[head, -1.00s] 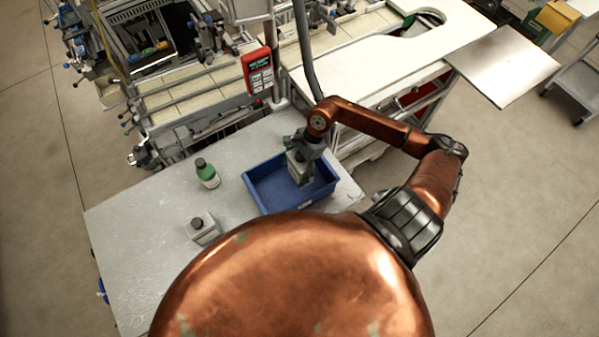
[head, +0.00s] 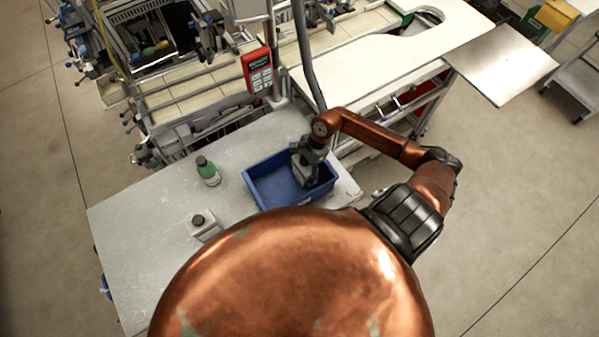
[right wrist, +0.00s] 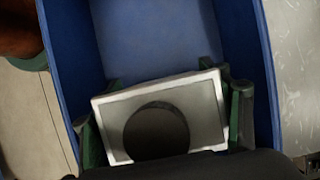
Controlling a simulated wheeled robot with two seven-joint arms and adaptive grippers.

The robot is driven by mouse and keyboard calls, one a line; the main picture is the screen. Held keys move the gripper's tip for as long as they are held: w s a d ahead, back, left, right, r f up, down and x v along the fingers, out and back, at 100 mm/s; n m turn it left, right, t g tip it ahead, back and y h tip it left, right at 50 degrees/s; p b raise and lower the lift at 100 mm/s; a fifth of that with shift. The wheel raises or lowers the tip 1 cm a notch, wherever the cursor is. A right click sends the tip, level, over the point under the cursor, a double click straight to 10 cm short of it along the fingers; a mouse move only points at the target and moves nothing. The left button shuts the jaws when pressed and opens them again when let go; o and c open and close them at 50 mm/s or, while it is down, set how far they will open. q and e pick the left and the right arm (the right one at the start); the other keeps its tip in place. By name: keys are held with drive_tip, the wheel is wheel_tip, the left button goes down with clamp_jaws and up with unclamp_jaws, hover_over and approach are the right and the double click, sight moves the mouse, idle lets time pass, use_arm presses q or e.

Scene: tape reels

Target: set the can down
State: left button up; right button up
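The can is a grey, square-topped metal can (right wrist: 208,105) with a round black cap, seen in the right wrist view. My right gripper (right wrist: 162,125) has its green-padded fingers against two opposite sides of it. In the head view my right gripper (head: 308,178) points down inside the blue bin (head: 262,192), toward its right end, and mostly hides the can. I cannot tell whether the can's bottom touches the bin floor. My left gripper is not in view.
A green bottle (head: 209,174) and another grey can with a black cap (head: 203,225) stand on the grey table (head: 140,225), left of the bin. The bin's walls rise close around my right gripper. The bin's left part is empty.

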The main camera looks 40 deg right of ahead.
drive_tip(key=o, duration=0.4)
drive_tip(key=shift+c, duration=0.2)
drive_tip(key=shift+r, duration=0.1)
drive_tip(key=shift+r, duration=0.2)
drive_tip(key=b+v, duration=0.2)
drive_tip(key=v, duration=0.8)
drive_tip(key=shift+d+r, duration=0.1)
drive_tip(key=shift+d, duration=0.1)
drive_tip(key=shift+s+d+r, duration=0.1)
drive_tip(key=shift+d+r, duration=0.1)
drive_tip(key=shift+r, duration=0.45)
